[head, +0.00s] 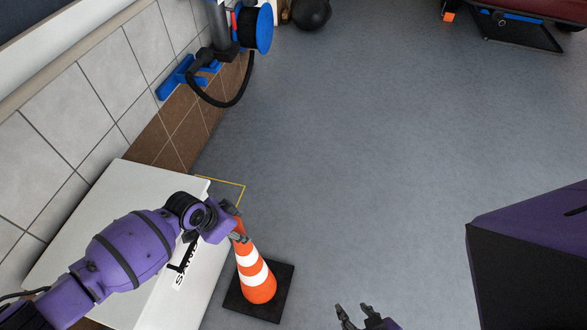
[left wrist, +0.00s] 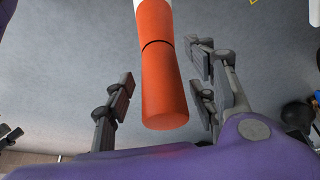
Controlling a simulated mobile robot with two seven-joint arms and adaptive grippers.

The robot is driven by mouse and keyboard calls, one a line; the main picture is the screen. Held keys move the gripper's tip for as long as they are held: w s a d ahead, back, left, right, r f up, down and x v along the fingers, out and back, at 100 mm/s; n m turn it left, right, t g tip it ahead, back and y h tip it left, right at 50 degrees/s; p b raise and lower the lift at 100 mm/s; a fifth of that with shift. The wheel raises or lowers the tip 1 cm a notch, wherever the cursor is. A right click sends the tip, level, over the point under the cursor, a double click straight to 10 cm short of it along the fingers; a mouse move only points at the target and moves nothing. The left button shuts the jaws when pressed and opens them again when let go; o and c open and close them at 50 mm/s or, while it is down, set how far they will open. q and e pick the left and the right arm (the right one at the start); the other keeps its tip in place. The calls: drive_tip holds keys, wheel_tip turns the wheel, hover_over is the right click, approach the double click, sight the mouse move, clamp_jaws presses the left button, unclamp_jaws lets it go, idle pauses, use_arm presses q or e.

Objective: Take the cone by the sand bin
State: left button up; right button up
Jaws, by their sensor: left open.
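An orange and white striped traffic cone (head: 255,272) stands upright on its black square base (head: 272,300) beside the white sand bin (head: 150,310). My left gripper (head: 238,222) is at the top of the cone. In the left wrist view the orange cone tip (left wrist: 163,75) lies between the spread fingers of my left gripper (left wrist: 160,95), with gaps on both sides. The left gripper is open. My right gripper (head: 358,318) shows at the bottom edge of the head view, its fingers apart and empty. The bin's lettering is partly hidden by my left arm.
A tiled wall (head: 60,120) runs along the left behind the bin. A blue and black device with a hose (head: 245,80) and a dark ball (head: 311,13) are at the back. The grey floor (head: 370,150) in the middle is clear.

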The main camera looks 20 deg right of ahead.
use_arm(q)
drive_tip(key=c, duration=0.5)
clamp_jaws()
use_arm(e)
drive_tip(key=shift+w+r, duration=0.15)
drive_tip(key=shift+w, duration=0.15)
use_arm(q)
drive_tip(key=shift+w+d+r, duration=0.1)
drive_tip(key=shift+r, duration=0.15)
